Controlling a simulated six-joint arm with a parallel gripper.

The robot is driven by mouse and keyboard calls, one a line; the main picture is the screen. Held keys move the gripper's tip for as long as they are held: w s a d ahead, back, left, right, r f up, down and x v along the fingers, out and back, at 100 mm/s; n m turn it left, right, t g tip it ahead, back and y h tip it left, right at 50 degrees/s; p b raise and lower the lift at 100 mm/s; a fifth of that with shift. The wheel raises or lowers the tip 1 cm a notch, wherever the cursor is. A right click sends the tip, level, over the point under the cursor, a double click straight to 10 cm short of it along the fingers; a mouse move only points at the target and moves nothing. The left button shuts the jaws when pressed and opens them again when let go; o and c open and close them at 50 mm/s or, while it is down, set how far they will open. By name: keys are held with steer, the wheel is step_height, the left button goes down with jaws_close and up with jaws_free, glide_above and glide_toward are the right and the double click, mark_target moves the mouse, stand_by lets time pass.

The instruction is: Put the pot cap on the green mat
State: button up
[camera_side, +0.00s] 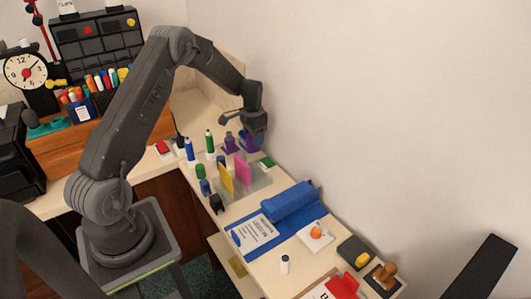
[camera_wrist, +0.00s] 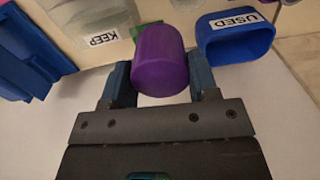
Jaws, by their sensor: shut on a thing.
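A purple, rounded cap (camera_wrist: 160,60) is between the two blue fingers of my gripper (camera_wrist: 160,85) in the wrist view. The gripper is shut on it, and the cap fills the gap. In the side view my gripper (camera_side: 254,130) is low over the far end of the desk, and the fingertips are hard to make out. The small green mat (camera_side: 266,162) lies on the desk just in front of it. A green patch also shows partly behind the cap in the wrist view (camera_wrist: 146,27).
A blue bin marked USED (camera_wrist: 236,38) stands close beside the cap, and a KEEP label (camera_wrist: 103,37) is on the other side. A purple pot (camera_side: 230,143), green marker (camera_side: 210,142), and yellow (camera_side: 226,178) and pink (camera_side: 243,170) upright cards stand near the mat.

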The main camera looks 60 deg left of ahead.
steer(key=w+d+f, duration=0.2)
steer(key=w, duration=0.1)
steer(key=shift+w+d+f, duration=0.1)
steer(key=shift+d+f, duration=0.15)
steer(key=shift+f, duration=2)
steer(key=shift+f, duration=0.1)
steer(key=o, duration=0.9)
steer(key=shift+o, duration=0.2)
